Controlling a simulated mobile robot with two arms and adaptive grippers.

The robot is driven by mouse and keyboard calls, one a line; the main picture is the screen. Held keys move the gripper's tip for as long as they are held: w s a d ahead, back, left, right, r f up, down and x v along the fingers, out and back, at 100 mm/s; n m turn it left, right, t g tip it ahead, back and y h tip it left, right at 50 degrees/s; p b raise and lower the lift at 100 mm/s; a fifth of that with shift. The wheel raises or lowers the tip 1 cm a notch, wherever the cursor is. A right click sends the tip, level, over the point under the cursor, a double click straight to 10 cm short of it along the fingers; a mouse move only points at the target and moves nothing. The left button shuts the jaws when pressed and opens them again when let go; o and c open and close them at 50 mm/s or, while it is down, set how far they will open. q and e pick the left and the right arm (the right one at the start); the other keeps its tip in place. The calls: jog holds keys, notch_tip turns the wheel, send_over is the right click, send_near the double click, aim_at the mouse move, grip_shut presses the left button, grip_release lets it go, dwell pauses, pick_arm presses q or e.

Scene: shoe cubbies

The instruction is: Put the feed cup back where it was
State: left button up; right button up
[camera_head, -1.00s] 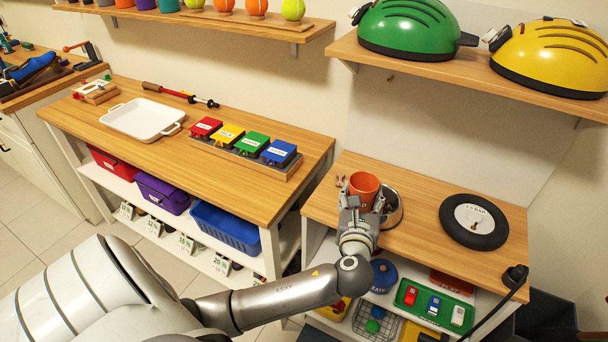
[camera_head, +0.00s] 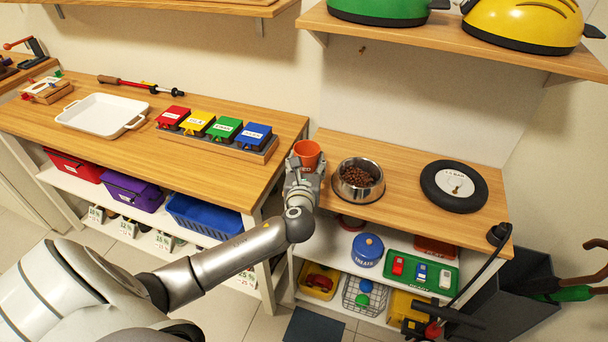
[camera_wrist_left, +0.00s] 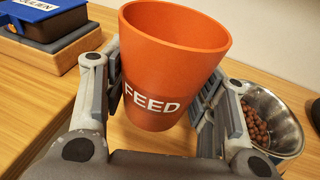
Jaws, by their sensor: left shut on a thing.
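The orange feed cup (camera_head: 307,154) is between the fingers of my left gripper (camera_head: 304,172), near the front left corner of the right-hand table. In the left wrist view the cup (camera_wrist_left: 172,62) is upright with "FEED" on its side. The left gripper (camera_wrist_left: 165,105) is shut on it, one finger on each side. A metal bowl (camera_head: 358,178) with brown kibble stands to the right of the cup; it also shows in the left wrist view (camera_wrist_left: 275,122). I cannot tell whether the cup's base touches the table. My right gripper is not in view.
A black round scale-like disc (camera_head: 454,186) lies right of the bowl. Red, yellow, green and blue boxes (camera_head: 222,130) stand in a tray on the left table. Shelves below hold a blue treats tin (camera_head: 367,250) and a green tray (camera_head: 421,272). Bare wood lies between bowl and disc.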

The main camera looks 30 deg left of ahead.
pick_arm(q)
jog(key=shift+w+a+f, duration=0.3)
jog(key=shift+w+f, duration=0.05)
jog(key=shift+f, duration=0.2)
jog(key=shift+w+a+f, duration=0.25)
jog(key=shift+w+f, duration=0.1)
jog(key=shift+f, duration=0.15)
jog(key=shift+a+f+b, duration=0.1)
jog(key=shift+f+b, duration=0.3)
jog(key=shift+f, duration=1.2)
jog(key=shift+f, duration=0.2)
jog(key=o, duration=1.1)
jog(key=shift+c, duration=0.2)
jog(key=shift+r, duration=0.1)
